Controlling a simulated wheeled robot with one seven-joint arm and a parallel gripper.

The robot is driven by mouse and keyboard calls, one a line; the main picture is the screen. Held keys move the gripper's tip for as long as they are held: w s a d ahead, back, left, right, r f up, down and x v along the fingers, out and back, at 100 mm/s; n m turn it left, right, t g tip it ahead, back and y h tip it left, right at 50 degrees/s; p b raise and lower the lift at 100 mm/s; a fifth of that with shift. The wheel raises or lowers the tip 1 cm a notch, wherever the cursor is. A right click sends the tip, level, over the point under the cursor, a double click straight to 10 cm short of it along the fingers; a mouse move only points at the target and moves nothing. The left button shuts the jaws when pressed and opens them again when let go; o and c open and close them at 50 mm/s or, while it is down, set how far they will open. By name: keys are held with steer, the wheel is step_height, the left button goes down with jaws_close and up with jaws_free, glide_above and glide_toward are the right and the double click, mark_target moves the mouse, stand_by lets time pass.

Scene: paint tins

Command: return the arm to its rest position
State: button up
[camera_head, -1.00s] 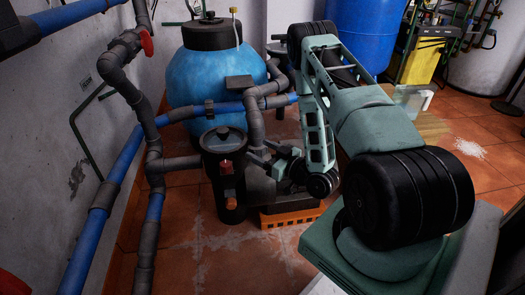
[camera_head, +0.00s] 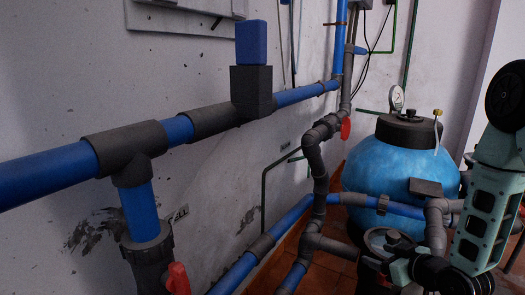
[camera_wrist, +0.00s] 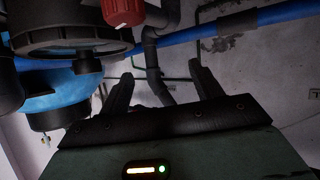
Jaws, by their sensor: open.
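My gripper (camera_wrist: 163,85) shows in the wrist view with its two dark fingers spread apart. Nothing is between the fingers. Grey pipes and a pale wall show beyond them. In the head view my green arm comes in along the right edge and hangs downward, with its lower end near the bottom right, in front of the pump and pipes. Most of the arm is cut off by the frame. No paint tin shows in either current view.
A blue tank (camera_head: 395,172) stands right of centre in the head view. A blue pipe (camera_head: 50,175) with grey fittings runs along the wall. A red valve handle (camera_head: 177,279) is low in front. Pipes crowd the space around the arm's lower end.

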steer(key=s+a+r+n+g, duration=0.1)
steer(key=a+r+g, duration=0.1)
steer(key=a, duration=0.3)
steer(key=s+a+r+g, duration=0.2)
steer(key=a+r, duration=0.1)
steer(key=a, duration=0.2)
steer(key=s+a+r+n+g+h, duration=0.1)
steer(key=s+a+r+g, duration=0.25)
steer(key=s, duration=0.55)
steer(key=s+a+r+g+h+p, duration=0.1)
steer(key=s+a+r+g, duration=0.2)
steer(key=s, duration=0.5)
steer(key=s+a+r+n+g+h, duration=0.1)
steer(key=s+a+r, duration=0.3)
steer(key=s, duration=0.5)
step_height(320, 180, up, 38)
steer(key=d+p, duration=0.1)
steer(key=p, duration=3.7)
steer(key=shift+r+h, duration=0.25)
steer(key=shift+h, duration=0.05)
steer(key=shift+d+g, duration=0.1)
steer(key=shift+g, duration=0.15)
